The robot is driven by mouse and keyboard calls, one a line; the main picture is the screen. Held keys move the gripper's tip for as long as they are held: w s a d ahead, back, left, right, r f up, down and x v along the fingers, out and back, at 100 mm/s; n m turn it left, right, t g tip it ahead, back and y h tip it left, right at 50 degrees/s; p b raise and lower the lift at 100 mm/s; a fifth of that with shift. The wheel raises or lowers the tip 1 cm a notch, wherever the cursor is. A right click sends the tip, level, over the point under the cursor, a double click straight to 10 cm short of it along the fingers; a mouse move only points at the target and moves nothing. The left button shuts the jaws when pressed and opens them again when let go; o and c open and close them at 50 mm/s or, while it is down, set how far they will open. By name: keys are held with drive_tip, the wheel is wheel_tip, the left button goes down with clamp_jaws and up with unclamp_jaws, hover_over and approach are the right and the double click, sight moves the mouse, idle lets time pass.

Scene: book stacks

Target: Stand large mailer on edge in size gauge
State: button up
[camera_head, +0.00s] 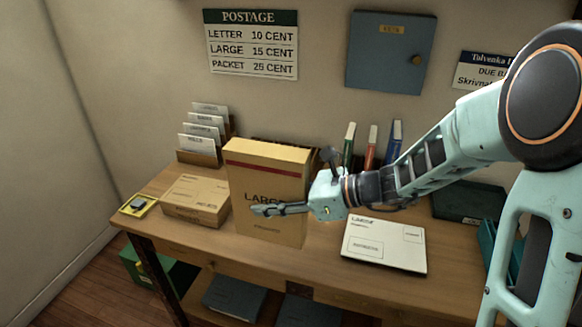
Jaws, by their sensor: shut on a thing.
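The large mailer (268,174) is a tan, thick upright packet with a red stripe near its top and "LARGE" printed on its front. It stands on edge at the middle of the desk, or just above it; I cannot tell if its bottom touches. My gripper (280,209) comes from the right and is shut on the mailer, with one finger across its front face. The other finger is hidden behind it. A dark edge of something shows behind the mailer's top; I cannot tell whether it is the size gauge.
A tan carton (196,201) lies close left of the mailer. A letter rack (199,155) stands behind it, and a yellow tray (138,205) sits at the desk's left end. A white flat parcel (384,244) lies at right. Several books (372,148) stand behind my arm.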

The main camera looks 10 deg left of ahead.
drive_tip(key=shift+r, duration=0.1)
drive_tip(key=w+d+m+t+p, duration=0.1)
drive_tip(key=d+m+t+p, duration=0.1)
drive_tip(key=d, duration=0.8)
drive_tip(key=w+d+m+t+h+p, duration=0.1)
drive_tip(key=d+p, duration=0.3)
drive_tip(key=d, duration=0.6)
drive_tip(key=w+d+f+m+t+h+p, duration=0.1)
drive_tip(key=w+d+m+t+p, duration=0.1)
drive_tip(key=d, duration=0.9)
drive_tip(key=shift+w+m+t+p, duration=0.4)
drive_tip(key=shift+m+t+p, duration=0.3)
drive_tip(key=shift+t+p, duration=0.35)
drive_tip(key=shift+a+f, duration=0.1)
